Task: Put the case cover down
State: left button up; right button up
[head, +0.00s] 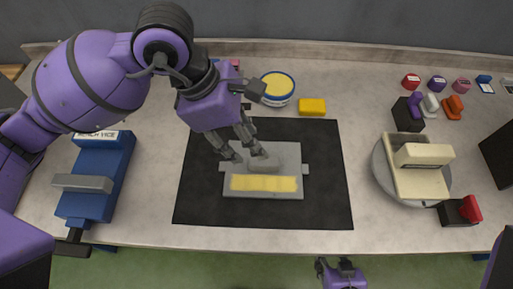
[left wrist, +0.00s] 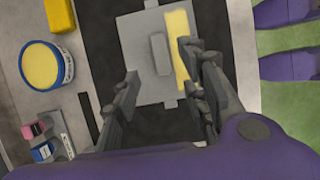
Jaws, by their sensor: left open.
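The case cover (head: 290,156) looks like a flat grey plate with a raised grey handle (head: 264,165) and a yellow strip (head: 263,184) along its near side. It lies on the black mat (head: 325,200). It also shows in the left wrist view (left wrist: 136,45), with its handle (left wrist: 160,54). My left gripper (head: 246,154) is open and empty, just above or beside the handle; the exact gap cannot be told. Its spread fingers (left wrist: 160,68) point toward the handle in the left wrist view. My right gripper (head: 334,267) is at the bottom edge, before the bench.
A blue bench vice (head: 110,165) stands at left. A round yellow tin (head: 278,88) and yellow block (head: 312,107) sit behind the mat. At right are a turntable (head: 440,196) with a cream part (head: 418,180), and several small coloured items. The mat's right side is clear.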

pick_arm(q)
jog(key=shift+v, duration=1.75)
